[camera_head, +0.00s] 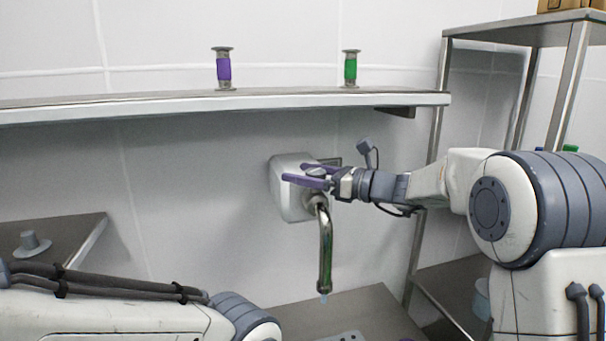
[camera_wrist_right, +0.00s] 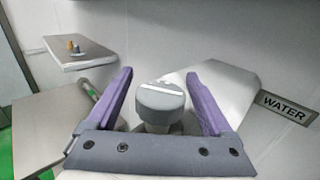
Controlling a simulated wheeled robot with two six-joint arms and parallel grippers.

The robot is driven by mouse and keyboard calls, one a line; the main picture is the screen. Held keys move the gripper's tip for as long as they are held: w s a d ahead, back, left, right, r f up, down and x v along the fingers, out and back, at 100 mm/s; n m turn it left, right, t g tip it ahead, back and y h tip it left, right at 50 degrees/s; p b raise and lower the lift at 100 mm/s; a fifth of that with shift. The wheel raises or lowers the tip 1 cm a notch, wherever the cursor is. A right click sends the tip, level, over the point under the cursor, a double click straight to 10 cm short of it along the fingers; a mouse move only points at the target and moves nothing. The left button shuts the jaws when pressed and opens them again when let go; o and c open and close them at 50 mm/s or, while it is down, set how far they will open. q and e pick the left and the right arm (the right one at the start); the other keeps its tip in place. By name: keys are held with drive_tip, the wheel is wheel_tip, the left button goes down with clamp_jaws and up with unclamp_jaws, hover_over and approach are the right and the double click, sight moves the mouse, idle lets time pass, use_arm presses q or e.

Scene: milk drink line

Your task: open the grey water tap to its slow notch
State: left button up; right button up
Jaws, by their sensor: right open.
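The water tap's light grey housing (camera_head: 287,204) is on the back wall, with a chrome spout (camera_head: 326,250) bending down from it. A small bluish spot shows just below the spout's mouth; I cannot tell if it is water. My right gripper (camera_head: 303,176) is at the tap, its purple fingers open. In the right wrist view the round grey knob (camera_wrist_right: 160,100) with a white line lies between the spread fingers, with a gap on both sides. The line runs nearly level, sloping slightly. My left arm shows at the lower left; its gripper is not visible.
A WATER sign (camera_wrist_right: 286,107) is beside the tap. Above it, a wall shelf (camera_head: 190,103) bears a purple-banded (camera_head: 223,70) and a green-banded spool-shaped piece (camera_head: 350,69). A steel rack (camera_head: 432,150) stands at the right. A metal counter (camera_head: 375,305) lies below the spout.

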sight(325, 177)
drive_tip(key=b+v, duration=0.4)
drive_tip(key=v, duration=0.6)
drive_tip(key=shift+d, duration=0.15)
